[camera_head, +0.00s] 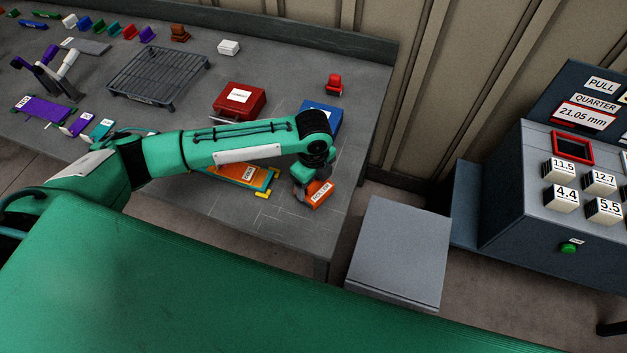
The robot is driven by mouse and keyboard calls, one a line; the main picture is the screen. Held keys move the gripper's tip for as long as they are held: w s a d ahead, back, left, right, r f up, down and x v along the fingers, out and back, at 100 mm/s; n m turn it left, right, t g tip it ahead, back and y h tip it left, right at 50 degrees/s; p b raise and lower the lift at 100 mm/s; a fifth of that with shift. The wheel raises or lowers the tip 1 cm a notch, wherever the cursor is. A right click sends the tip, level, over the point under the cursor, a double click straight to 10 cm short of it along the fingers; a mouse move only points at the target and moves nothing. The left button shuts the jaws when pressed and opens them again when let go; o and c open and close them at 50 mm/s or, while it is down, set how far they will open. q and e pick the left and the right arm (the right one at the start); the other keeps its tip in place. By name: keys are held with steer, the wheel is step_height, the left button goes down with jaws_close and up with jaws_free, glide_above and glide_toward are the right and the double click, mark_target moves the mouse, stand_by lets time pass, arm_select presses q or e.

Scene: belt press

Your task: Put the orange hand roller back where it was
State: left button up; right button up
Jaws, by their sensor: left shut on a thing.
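The orange hand roller (319,192) is a small orange block with a white label, near the right front part of the grey workbench (225,223). My left gripper (303,186) is shut on it from above, and the wrist hides part of it. I cannot tell whether the roller touches the bench top or hangs just above it. Pale marked outlines (268,215) show on the bench close to it. My right gripper is not in view.
An orange and yellow tool (249,176) lies just left of the roller, partly under my arm. A blue box (322,115), a red case (240,98) and a small red item (334,84) stand behind. A grey box (398,255) and a button panel (558,190) stand to the right.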

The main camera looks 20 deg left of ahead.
arm_select(q)
steer(key=shift+f, duration=0.65)
steer(key=shift+f, duration=0.1)
steer(key=shift+f, duration=0.25)
steer(key=shift+s+f, duration=0.2)
steer(key=shift+f, duration=0.1)
steer(key=c, duration=0.3)
steer(key=o, duration=1.2)
steer(key=shift+w, duration=0.2)
